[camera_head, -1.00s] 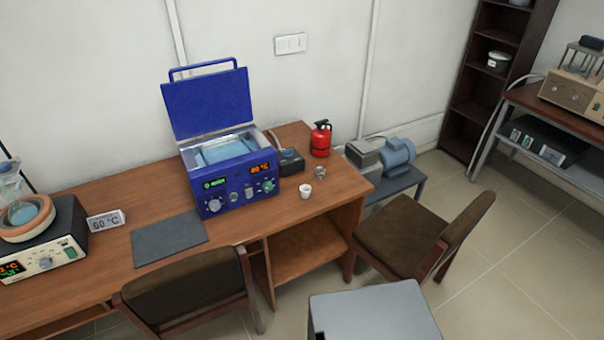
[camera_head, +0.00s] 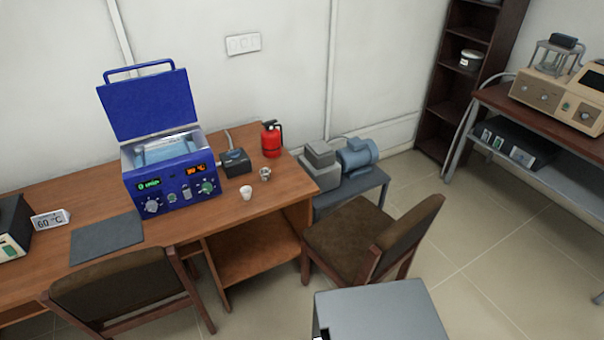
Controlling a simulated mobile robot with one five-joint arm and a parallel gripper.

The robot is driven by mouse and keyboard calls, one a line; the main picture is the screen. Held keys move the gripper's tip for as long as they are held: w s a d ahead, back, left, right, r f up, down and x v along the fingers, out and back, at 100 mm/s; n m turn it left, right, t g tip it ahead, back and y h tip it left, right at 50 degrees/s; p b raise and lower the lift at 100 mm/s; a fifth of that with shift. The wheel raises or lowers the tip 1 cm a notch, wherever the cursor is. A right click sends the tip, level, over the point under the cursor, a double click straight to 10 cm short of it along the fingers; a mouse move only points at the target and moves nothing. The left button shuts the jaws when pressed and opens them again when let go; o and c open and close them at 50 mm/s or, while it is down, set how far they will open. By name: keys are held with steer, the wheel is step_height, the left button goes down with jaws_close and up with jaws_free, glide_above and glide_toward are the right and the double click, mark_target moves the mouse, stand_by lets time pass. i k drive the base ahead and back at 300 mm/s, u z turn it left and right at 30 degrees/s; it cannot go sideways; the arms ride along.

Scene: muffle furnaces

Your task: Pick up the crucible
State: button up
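A small white cup-shaped vessel, which looks like the crucible (camera_head: 246,193), stands upright on the wooden desk (camera_head: 200,224) near its front right part. A small grey metallic item (camera_head: 265,174) stands just behind it to the right; its exact kind is too small to tell. My gripper is not in view, so I cannot see whether it is open or shut. Nothing touches the white vessel.
A blue bath device (camera_head: 170,180) with raised lid stands left of the vessel. A black box (camera_head: 235,162) and red extinguisher (camera_head: 271,139) are behind. A pump (camera_head: 356,156) sits on a low table at right.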

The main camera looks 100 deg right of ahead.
mark_target(266, 172)
steer(key=k, duration=1.65)
steer(key=z, duration=0.65)
steer(key=i, duration=1.5)
steer(key=u, duration=0.05)
